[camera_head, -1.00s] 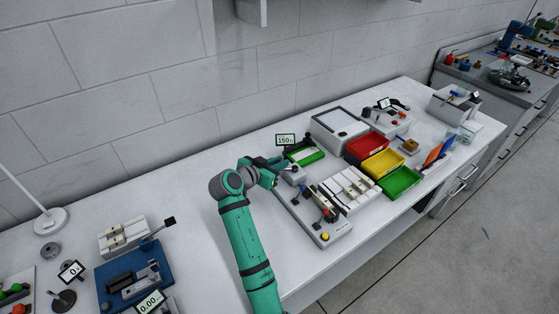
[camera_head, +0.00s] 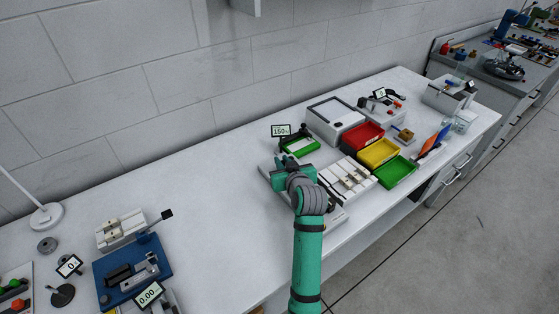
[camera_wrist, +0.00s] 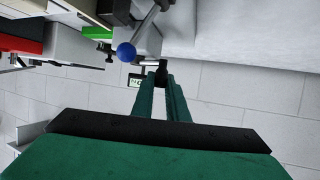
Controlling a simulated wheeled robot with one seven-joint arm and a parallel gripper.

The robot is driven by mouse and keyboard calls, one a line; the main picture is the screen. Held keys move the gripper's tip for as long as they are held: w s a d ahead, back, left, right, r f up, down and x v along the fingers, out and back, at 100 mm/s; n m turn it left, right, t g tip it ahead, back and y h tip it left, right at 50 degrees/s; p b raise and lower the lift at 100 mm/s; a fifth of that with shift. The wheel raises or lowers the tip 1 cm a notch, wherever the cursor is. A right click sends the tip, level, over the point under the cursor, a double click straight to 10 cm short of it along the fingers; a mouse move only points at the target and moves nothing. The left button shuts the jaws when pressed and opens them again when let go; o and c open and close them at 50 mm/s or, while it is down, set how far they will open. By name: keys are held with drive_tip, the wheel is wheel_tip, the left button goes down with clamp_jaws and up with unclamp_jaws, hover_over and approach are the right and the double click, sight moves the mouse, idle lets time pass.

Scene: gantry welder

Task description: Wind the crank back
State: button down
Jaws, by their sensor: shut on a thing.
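The grey gantry device (camera_head: 339,219) stands on the bench, mostly hidden behind my arm in the head view. My gripper (camera_head: 290,166) is over its far left end. In the wrist view my gripper (camera_wrist: 158,72) points at the device, and its two green fingers close together on a small dark piece (camera_wrist: 161,70), which looks like the crank's handle. The rest of the crank is hard to make out. A grey rod with a blue ball (camera_wrist: 126,52) sits just beside the fingertips, apart from them.
A green tray with a display reading 150 (camera_head: 281,131) stands just behind my gripper. A white slotted block (camera_head: 347,178) and red (camera_head: 362,137), yellow (camera_head: 379,153) and green (camera_head: 396,171) bins stand to the right.

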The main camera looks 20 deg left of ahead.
drive_tip(key=d+n+g+y, duration=0.1)
drive_tip(key=n, duration=0.1)
drive_tip(key=d+n+g+y, duration=0.1)
drive_tip(key=n+g+y, duration=0.1)
drive_tip(key=shift+d+y, duration=0.15)
drive_tip(key=shift+y, duration=0.15)
drive_tip(key=shift+w+d+n+g+y, duration=0.1)
drive_tip(key=shift+d+n+g+y, duration=0.25)
drive_tip(key=shift+n+g, duration=0.5)
drive_tip(key=shift+w+d+n+g+y, duration=0.1)
drive_tip(key=shift+d+n+g+y, duration=0.25)
drive_tip(key=shift+n+g, duration=0.5)
drive_tip(key=shift+g, duration=0.3)
drive_tip(key=shift+f, duration=0.1)
drive_tip(key=c, duration=1.7)
unclamp_jaws()
drive_tip(key=shift+a, duration=0.1)
drive_tip(key=shift+c, duration=0.2)
drive_tip(key=v, duration=1.1)
drive_tip(key=shift+f, duration=0.15)
